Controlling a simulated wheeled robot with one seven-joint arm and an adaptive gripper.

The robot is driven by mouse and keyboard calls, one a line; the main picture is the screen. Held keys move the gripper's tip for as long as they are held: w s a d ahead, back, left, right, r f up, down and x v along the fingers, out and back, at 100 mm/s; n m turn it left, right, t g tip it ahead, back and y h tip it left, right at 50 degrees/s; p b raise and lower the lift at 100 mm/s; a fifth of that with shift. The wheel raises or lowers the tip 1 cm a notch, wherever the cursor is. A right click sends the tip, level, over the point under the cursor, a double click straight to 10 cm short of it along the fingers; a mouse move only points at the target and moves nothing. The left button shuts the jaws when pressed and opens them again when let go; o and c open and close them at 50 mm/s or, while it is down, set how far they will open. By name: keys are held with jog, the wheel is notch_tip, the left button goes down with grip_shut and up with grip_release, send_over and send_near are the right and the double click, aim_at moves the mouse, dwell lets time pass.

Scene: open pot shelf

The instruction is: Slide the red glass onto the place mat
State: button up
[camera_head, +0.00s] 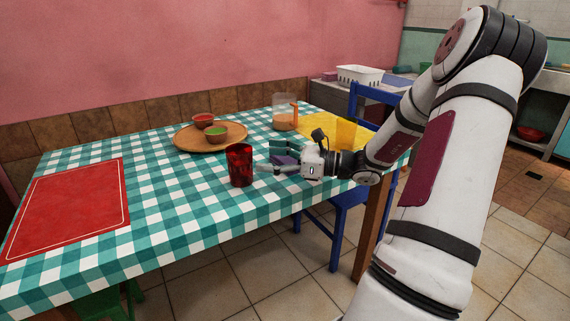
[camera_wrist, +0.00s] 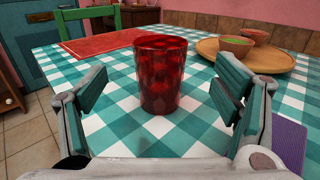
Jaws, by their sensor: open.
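The red glass (camera_head: 240,165) stands upright on the teal-and-white checked tablecloth, near the front edge of the table. My gripper (camera_head: 268,157) is just to its right in the head view, low over the table and pointing left at it. In the wrist view the glass (camera_wrist: 160,75) stands ahead, centred between the two open fingers (camera_wrist: 160,100), and neither finger touches it. The red place mat (camera_head: 70,206) with a pale border line lies flat at the left end of the table. In the wrist view the mat (camera_wrist: 100,44) lies beyond the glass, to the left.
A round wooden tray (camera_head: 183,146) with two small bowls lies behind the glass. The cloth between glass and mat is clear.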

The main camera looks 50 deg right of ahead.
aim_at(239, 153)
jog(key=b+x, duration=0.2)
jog(key=x, duration=0.6)
jog(key=shift+w+a, duration=0.1)
jog(key=shift+w, duration=0.1)
jog(key=c, duration=1.4)
jog(key=shift+w+a+f+b, duration=0.2)
jog(key=shift+w+a, duration=0.75)
jog(key=shift+a, duration=1.8)
jog(key=shift+w+a+r+b, duration=0.25)
jog(key=shift+w+a, duration=0.65)
jog(key=shift+a, duration=1.85)
jog(key=shift+w+a+f+b, duration=0.25)
jog(key=shift+w+a, duration=0.7)
jog(key=shift+a, duration=1.8)
jog(key=shift+w+a+r+b, duration=0.1)
jog(key=shift+w+a+b, duration=1)
jog(key=shift+a, duration=2)
jog(key=shift+w+a+b, duration=1.05)
jog(key=shift+a+b, duration=0.1)
jog(key=shift+a, duration=2)
jog(key=shift+w+a+b, duration=1.05)
jog(key=shift+a+b, duration=0.1)
jog(key=shift+a, duration=1.95)
jog(key=o, duration=1.4)
